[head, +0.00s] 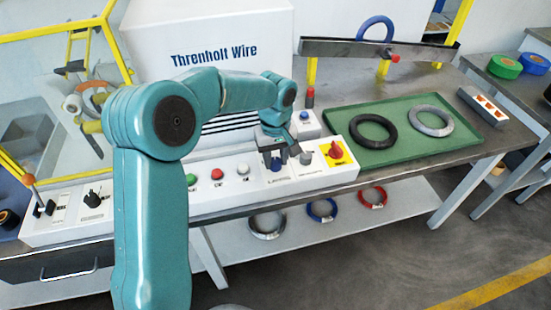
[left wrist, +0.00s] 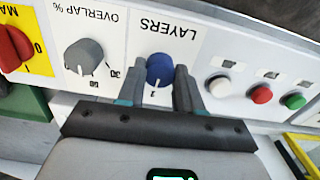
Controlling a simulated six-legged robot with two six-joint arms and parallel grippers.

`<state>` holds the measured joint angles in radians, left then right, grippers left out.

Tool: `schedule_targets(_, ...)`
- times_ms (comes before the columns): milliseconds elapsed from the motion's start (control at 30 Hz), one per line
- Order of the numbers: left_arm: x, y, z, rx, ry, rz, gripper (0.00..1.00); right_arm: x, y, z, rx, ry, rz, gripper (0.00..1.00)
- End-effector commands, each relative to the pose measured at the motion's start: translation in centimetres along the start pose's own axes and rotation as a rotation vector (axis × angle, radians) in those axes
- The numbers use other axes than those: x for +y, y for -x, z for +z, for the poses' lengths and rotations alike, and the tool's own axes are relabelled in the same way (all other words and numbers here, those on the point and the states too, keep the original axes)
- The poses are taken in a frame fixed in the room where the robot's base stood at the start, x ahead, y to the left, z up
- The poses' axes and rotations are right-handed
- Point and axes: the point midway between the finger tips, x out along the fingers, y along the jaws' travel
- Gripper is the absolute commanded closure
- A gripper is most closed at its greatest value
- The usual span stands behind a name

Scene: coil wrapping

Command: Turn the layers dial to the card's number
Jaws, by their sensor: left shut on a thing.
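The layers dial is a blue knob (left wrist: 160,68) under an upside-down LAYERS label in the left wrist view. One small digit shows at its lower edge; I cannot read it surely. In the head view the blue dial (head: 276,165) sits on the white control panel (head: 330,178). My left gripper (head: 278,154) reaches down over it. In the left wrist view my left gripper (left wrist: 159,80) has a finger on each side of the knob and is shut on it. The fingers hide part of the dial's surroundings. I cannot make out a numbered card. My right gripper is out of view.
A grey overlap dial (left wrist: 83,57) and a red main switch (head: 335,149) are beside the dial. On its other side are white, red and green buttons (head: 217,174). A green tray (head: 400,155) holds black and grey coils. A white machine housing (head: 210,45) stands behind.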

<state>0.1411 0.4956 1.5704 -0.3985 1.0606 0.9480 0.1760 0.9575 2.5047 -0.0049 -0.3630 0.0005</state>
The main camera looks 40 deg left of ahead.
Motion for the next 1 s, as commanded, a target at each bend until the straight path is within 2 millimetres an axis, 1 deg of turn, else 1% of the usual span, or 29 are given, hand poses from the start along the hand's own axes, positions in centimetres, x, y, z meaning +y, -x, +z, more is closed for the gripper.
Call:
schedule_targets(300,0.04,0.06,-0.23,0.007,0.090,0.004,0.95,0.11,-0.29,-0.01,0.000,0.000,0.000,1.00)
schedule_targets(767,-0.01,0.10,-0.27,0.008,0.102,0.003,0.95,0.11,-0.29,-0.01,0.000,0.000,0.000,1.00)
schedule_targets(800,-0.01,0.10,-0.28,0.008,0.101,0.003,0.58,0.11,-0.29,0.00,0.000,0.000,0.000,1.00)
schedule_targets(867,-0.01,0.10,-0.25,0.008,0.101,0.003,0.39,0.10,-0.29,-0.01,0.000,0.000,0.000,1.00)
schedule_targets(1000,-0.02,0.06,-0.17,0.005,0.101,0.002,0.39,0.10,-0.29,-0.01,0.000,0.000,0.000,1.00)
